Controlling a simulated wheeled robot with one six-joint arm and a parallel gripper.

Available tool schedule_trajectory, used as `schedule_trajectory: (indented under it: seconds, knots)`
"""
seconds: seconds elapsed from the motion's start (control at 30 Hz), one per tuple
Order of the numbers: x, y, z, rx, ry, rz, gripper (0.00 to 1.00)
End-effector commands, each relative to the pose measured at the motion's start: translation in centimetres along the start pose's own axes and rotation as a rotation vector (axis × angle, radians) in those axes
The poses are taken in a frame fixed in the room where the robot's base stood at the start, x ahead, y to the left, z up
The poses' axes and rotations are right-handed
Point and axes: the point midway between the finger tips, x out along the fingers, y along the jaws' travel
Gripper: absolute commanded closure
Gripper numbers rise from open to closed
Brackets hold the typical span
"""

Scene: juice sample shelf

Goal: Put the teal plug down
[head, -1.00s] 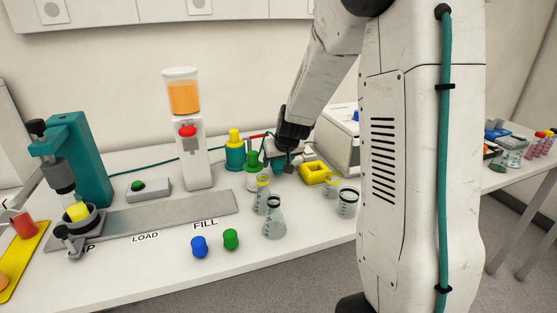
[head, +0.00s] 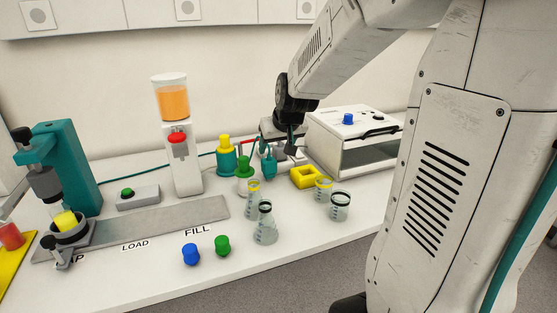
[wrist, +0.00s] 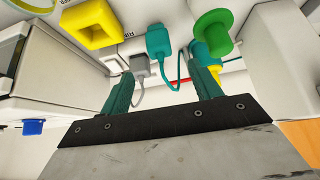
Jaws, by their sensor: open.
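The teal plug (wrist: 158,42) shows in the wrist view beyond my fingertips, in line with the gap between them, with its teal cable looping toward me. In the head view, the teal piece (head: 269,166) just below my gripper (head: 282,148) appears to be this plug, between the green-topped bottle and the yellow block. My gripper (wrist: 163,78) is open, its two teal fingers apart with nothing clamped between them. Whether the plug rests fully on the table is hard to tell.
A grey plug (wrist: 140,66) is beside the left finger in the wrist view. The green-topped bottle (head: 244,168), yellow hollow block (head: 305,177) and several flasks, including a black-rimmed one (head: 265,228), crowd nearby. A white box-shaped device (head: 350,140) stands right.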

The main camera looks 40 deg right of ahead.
Motion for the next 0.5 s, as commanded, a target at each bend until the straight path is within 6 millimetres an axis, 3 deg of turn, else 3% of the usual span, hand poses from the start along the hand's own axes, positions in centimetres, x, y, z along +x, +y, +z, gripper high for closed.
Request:
schedule_trajectory:
  seconds: [0.17, 0.3, 0.5]
  knots:
    - [-4.6, -3.7, 3.4, -0.052, -0.074, -0.048, 0.37]
    - [-10.4, -7.3, 9.6, -0.123, -0.197, -0.095, 0.37]
    - [-16.9, -9.0, 18.9, -0.215, -0.367, -0.109, 0.37]
